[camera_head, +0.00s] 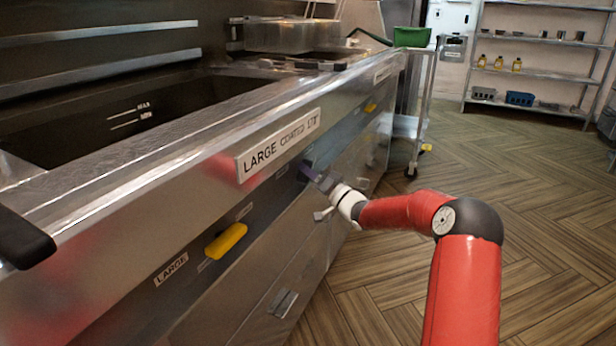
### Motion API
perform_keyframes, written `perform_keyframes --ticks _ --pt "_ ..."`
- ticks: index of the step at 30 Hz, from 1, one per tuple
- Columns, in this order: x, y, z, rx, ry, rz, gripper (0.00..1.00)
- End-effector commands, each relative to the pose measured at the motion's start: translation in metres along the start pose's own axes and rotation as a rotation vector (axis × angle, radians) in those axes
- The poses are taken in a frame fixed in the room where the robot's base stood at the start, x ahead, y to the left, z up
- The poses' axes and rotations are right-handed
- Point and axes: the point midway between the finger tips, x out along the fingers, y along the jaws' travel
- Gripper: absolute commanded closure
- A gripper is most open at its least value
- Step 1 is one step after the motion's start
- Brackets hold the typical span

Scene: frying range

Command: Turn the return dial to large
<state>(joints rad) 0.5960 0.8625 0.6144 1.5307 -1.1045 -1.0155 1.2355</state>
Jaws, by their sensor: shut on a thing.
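A yellow handle (226,240) sits lower left on the same panel, beside a small label reading LARGE (171,268).
The fryer's open vat (130,110) lies behind the front ledge, with a black handle (22,238) jutting out at the left edge. A wire cart with a green bin (411,37) stands past the fryer. Shelving (540,78) is at the back right. The wooden floor between is clear.

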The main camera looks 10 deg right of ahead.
Motion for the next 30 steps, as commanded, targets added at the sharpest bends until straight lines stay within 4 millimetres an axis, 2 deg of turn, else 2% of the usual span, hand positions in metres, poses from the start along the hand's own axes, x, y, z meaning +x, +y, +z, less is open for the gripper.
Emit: perform_keyframes --ticks 18,30 --pt "-0.0009 0.0024 0.0031 -0.479 0.000 -0.198 1.00" --pt "-0.0009 0.0008 0.0017 -0.667 -0.001 -0.276 1.00"
